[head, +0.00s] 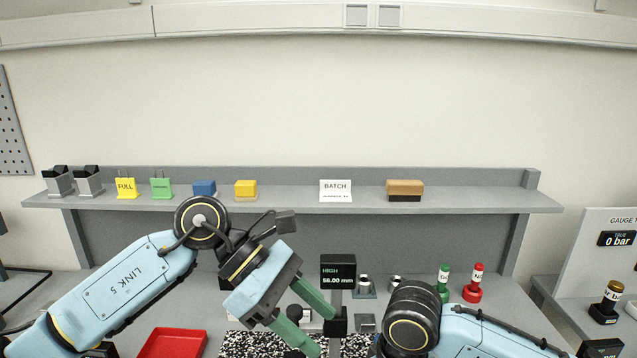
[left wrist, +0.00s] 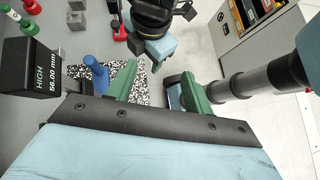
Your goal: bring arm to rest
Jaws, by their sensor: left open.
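My left gripper (head: 322,332) reaches in from the left over the workbench, its two green fingers spread and angled down to the right. The left wrist view shows its fingers (left wrist: 158,82) apart with nothing held between them. My right arm (head: 412,318) comes in from the right, with its dark wrist joint near the bench's middle.
A black-and-white speckled mat (head: 240,346) lies under my left gripper, beside a red tray (head: 172,344). Green (head: 443,280) and red (head: 476,283) bottles stand right of the display. A grey shelf (head: 290,200) with several blocks runs behind. A gauge panel (head: 612,240) stands at right.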

